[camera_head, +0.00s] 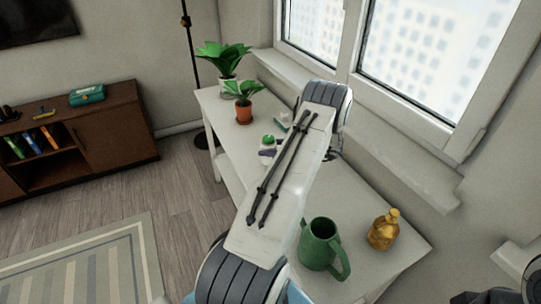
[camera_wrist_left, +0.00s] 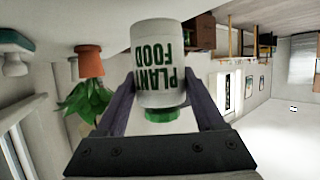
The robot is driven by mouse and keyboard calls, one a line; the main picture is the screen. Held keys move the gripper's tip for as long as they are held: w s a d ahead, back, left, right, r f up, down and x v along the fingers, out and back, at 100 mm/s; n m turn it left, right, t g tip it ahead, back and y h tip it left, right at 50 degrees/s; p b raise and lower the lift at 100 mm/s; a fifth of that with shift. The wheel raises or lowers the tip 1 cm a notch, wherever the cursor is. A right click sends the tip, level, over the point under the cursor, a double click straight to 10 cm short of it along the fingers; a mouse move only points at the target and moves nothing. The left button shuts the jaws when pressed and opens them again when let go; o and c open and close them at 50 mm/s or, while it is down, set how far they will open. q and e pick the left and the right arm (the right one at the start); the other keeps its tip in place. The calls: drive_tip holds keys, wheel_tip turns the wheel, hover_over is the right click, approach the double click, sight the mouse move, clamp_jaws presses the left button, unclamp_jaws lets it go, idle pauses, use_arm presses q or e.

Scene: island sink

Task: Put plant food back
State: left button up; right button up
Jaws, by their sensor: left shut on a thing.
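The plant food bottle (camera_wrist_left: 158,60), white with green lettering and a green cap, is between the fingers of my left gripper (camera_wrist_left: 165,105) in the left wrist view. The fingers are shut on it, with the cap towards the palm. In the head view the green cap of the bottle (camera_head: 268,140) and the dark fingers of my left gripper (camera_head: 265,153) show above the white table, partly hidden by my own arm. I cannot tell whether the bottle touches the table. My right gripper is not in view.
A small potted plant (camera_head: 244,103) and a larger plant (camera_head: 228,72) stand at the table's far end. A green watering can (camera_head: 319,246) and an amber bottle (camera_head: 384,230) stand at the near end. A window sill (camera_head: 385,150) runs along the right side.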

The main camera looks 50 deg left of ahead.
use_arm(q)
wheel_tip(320, 180, down, 4)
drive_tip(key=shift+r, duration=0.25)
drive_tip(key=shift+f, duration=0.15)
drive_tip(key=shift+f, duration=0.15)
drive_tip(key=o, duration=1.5)
